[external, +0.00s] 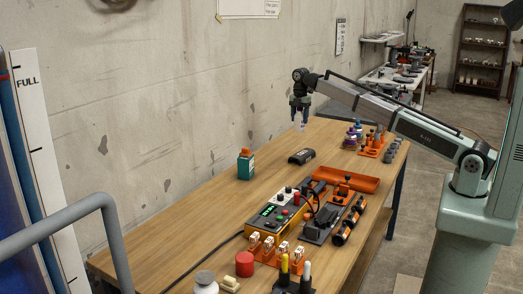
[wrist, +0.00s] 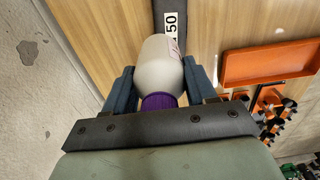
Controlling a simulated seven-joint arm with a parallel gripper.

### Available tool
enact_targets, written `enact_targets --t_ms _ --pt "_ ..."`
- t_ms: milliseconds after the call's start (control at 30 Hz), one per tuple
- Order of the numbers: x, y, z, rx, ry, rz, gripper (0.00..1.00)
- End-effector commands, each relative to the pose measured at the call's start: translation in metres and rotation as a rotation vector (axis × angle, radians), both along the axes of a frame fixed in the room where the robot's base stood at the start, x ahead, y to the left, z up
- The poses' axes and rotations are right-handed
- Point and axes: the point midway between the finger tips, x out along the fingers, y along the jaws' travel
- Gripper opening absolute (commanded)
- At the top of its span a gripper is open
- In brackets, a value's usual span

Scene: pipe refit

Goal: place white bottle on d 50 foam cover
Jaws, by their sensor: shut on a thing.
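My gripper (external: 299,107) is above the far part of the wooden table, pointing down. In the wrist view its two blue fingers (wrist: 157,85) are shut on the white bottle (wrist: 160,66), with its purple cap (wrist: 158,101) toward the palm. The bottle shows small below the fingers in the external view (external: 299,122). The dark D 50 foam cover (external: 301,157) lies on the table below the gripper, with a clear gap between. In the wrist view the cover (wrist: 168,6) shows its "50" label just beyond the bottle, which hides part of it.
A teal bottle with an orange cap (external: 246,166) stands left of the cover. An orange tray (external: 347,181) lies to the right. Purple-capped bottles (external: 353,133) stand farther back. A yellow-and-black device (external: 274,216) and other tools fill the near table. Bare wood surrounds the cover.

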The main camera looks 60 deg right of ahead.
Motion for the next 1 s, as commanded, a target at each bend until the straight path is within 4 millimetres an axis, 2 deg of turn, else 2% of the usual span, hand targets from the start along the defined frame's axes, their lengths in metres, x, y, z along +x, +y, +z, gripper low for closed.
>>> enact_targets --t_ms 33,100,333,633,867,1000 --pt "-0.011 0.002 -0.002 0.0 -0.001 0.002 0.19" --pt "-0.018 0.003 -0.004 0.0 0.0 0.004 0.19" --pt "-0.025 0.005 -0.013 0.0 0.001 0.011 0.19" --pt "-0.024 0.005 -0.058 0.0 0.001 0.012 0.19" --pt "-0.024 0.004 -0.075 0.0 0.0 0.012 0.19" --pt "-0.024 0.005 -0.093 0.0 0.001 0.012 0.19"
